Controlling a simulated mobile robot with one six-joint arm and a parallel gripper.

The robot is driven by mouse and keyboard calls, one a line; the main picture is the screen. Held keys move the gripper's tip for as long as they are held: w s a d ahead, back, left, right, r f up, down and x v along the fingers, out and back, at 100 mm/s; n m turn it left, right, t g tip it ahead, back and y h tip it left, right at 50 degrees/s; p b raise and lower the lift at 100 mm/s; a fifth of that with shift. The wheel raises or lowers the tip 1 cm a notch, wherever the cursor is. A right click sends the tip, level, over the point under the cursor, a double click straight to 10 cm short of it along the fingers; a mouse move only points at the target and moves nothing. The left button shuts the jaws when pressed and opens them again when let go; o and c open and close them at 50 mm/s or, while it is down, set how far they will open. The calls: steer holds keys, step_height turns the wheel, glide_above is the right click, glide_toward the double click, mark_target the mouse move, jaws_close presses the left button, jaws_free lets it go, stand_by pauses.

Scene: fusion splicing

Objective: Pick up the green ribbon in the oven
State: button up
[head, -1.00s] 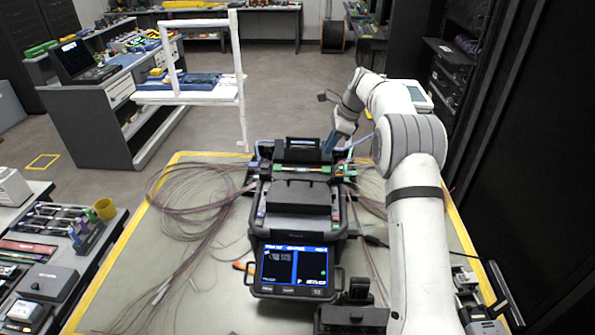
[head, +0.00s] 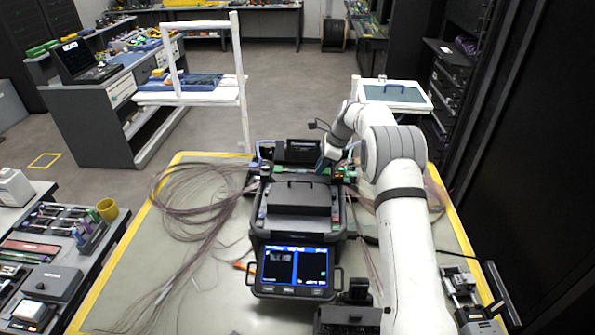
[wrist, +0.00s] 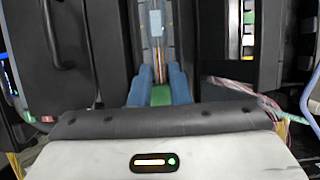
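The green ribbon shows as a short green strip (head: 279,168) at the back of the black splicer (head: 298,197), where the oven is. Part of it is hidden behind my gripper. My gripper (head: 323,165) has blue fingers and is down at the oven, pointing at the ribbon.
The splicer's lit screen (head: 293,268) faces the front. Loose fibre coils (head: 195,200) spread left of it on the table. A white-framed tray (head: 395,92) stands behind my arm, and a white rack (head: 190,95) at the back left.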

jaws_close()
